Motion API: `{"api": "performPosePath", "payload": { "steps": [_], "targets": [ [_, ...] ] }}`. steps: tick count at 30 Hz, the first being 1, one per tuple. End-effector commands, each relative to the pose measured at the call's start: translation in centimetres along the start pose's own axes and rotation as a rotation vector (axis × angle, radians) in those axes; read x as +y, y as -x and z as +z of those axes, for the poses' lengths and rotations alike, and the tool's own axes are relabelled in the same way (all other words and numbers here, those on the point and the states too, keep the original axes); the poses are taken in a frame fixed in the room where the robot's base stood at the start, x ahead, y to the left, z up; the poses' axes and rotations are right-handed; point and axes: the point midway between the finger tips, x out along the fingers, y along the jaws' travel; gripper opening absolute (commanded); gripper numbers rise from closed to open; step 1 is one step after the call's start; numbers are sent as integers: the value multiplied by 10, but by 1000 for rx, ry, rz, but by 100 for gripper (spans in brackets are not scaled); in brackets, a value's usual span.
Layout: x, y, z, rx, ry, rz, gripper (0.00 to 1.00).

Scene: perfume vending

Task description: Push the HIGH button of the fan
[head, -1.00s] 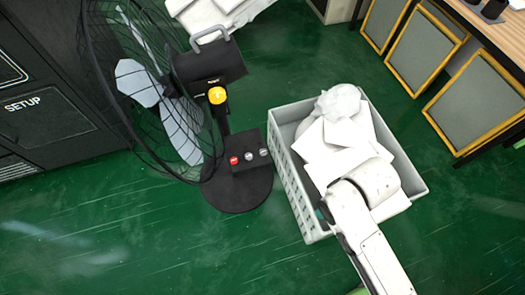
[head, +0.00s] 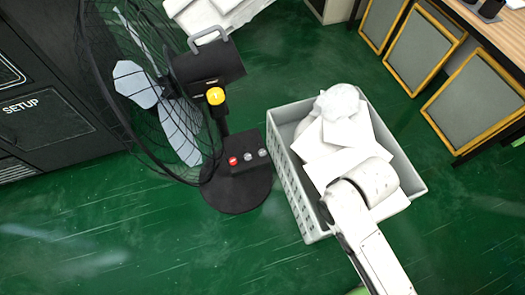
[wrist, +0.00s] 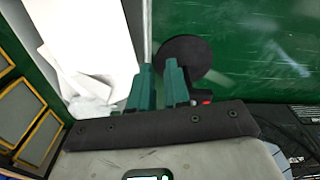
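The black fan (head: 205,65) stands left of centre in the head view on a round black base (head: 240,193). Its control box (head: 248,163) carries a red button (head: 233,161) and two grey buttons (head: 256,155). Their labels are too small to read, so I cannot tell which is HIGH. In the wrist view, my gripper (wrist: 157,68) shows two teal fingers standing apart with nothing between them. The fan base (wrist: 188,55) lies beyond the right finger, and a red button (wrist: 207,101) shows beside it, partly hidden. In the head view my arm hides most of the gripper.
A grey crate (head: 301,212) heaped with white boxes (head: 345,135) stands right of the fan, under my arm. A black cabinet (head: 50,110) stands at the left. Yellow-framed panels (head: 470,103) lean at the right. The green floor before the fan is clear.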

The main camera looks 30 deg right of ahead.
Motion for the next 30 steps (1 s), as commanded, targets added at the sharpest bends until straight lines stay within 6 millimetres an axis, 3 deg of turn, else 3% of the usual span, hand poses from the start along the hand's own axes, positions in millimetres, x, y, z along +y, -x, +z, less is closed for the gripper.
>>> {"api": "performPosePath", "payload": {
  "steps": [5, 30],
  "targets": [
    [0, 0, 0, 0, 0, 0, 0],
    [0, 0, 0, 0, 0, 0, 0]
  ]
}}
